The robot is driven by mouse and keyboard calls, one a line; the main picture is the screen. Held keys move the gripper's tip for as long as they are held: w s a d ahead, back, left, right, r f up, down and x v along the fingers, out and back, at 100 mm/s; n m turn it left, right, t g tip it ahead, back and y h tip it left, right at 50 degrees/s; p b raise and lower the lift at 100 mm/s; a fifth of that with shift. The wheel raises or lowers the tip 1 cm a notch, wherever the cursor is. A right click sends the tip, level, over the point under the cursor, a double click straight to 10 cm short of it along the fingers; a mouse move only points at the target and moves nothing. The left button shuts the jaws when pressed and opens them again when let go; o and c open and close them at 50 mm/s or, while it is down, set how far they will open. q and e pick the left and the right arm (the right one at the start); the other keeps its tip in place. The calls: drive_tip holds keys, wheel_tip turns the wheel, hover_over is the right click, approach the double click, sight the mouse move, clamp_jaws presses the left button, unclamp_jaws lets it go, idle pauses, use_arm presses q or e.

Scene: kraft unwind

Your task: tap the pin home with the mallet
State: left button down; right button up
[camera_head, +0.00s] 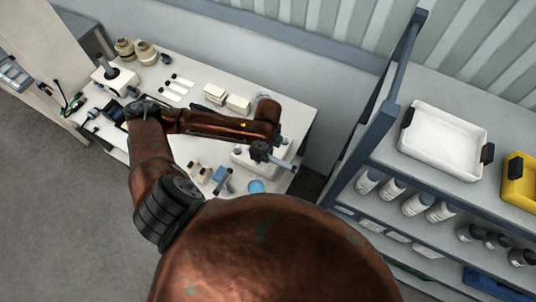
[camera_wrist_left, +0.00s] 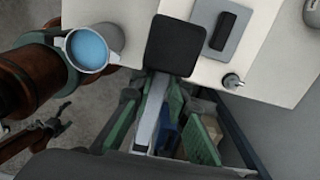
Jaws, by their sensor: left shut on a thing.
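My left gripper (camera_head: 268,155) is over the right part of the white bench. In the left wrist view its green-padded fingers (camera_wrist_left: 155,108) are shut on the grey handle of the mallet (camera_wrist_left: 172,45). The mallet's square black head is beyond the fingertips, over the bench edge. A small silver round piece (camera_wrist_left: 232,80), possibly the pin, is at the bench edge right of the head; I cannot tell how deep it sits. In the left wrist view a dark gripper (camera_wrist_left: 48,130), apparently my right one, is at lower left, too dim to tell its jaws.
A cup with blue contents (camera_wrist_left: 88,50) stands close left of the mallet head; it also shows in the head view (camera_head: 256,187). A grey plate with a black block (camera_wrist_left: 222,30) lies right of it. A shelf with a white tub (camera_head: 445,140) and bottles stands right of the bench.

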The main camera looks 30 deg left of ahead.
use_arm(q)
drive_tip(key=shift+f, duration=0.1)
use_arm(e)
drive_tip(key=shift+s+a+f, duration=0.2)
drive_tip(key=shift+s+a, duration=0.15)
drive_tip(key=shift+s, duration=0.1)
use_arm(q)
wheel_tip(320, 180, down, 3)
drive_tip(key=shift+f+b, duration=0.2)
drive_tip(key=shift+b, duration=0.35)
drive_tip(key=shift+r, duration=0.3)
use_arm(e)
drive_tip(key=shift+d+f, duration=0.35)
drive_tip(key=shift+d, duration=0.05)
use_arm(q)
wheel_tip(320, 180, up, 3)
drive_tip(key=p, duration=0.3)
drive_tip(key=shift+p, duration=0.35)
use_arm(e)
wheel_tip(320, 180, up, 3)
drive_tip(key=shift+w+r, duration=0.1)
drive_tip(key=shift+r, duration=0.05)
use_arm(q)
drive_tip(key=shift+f, duration=0.2)
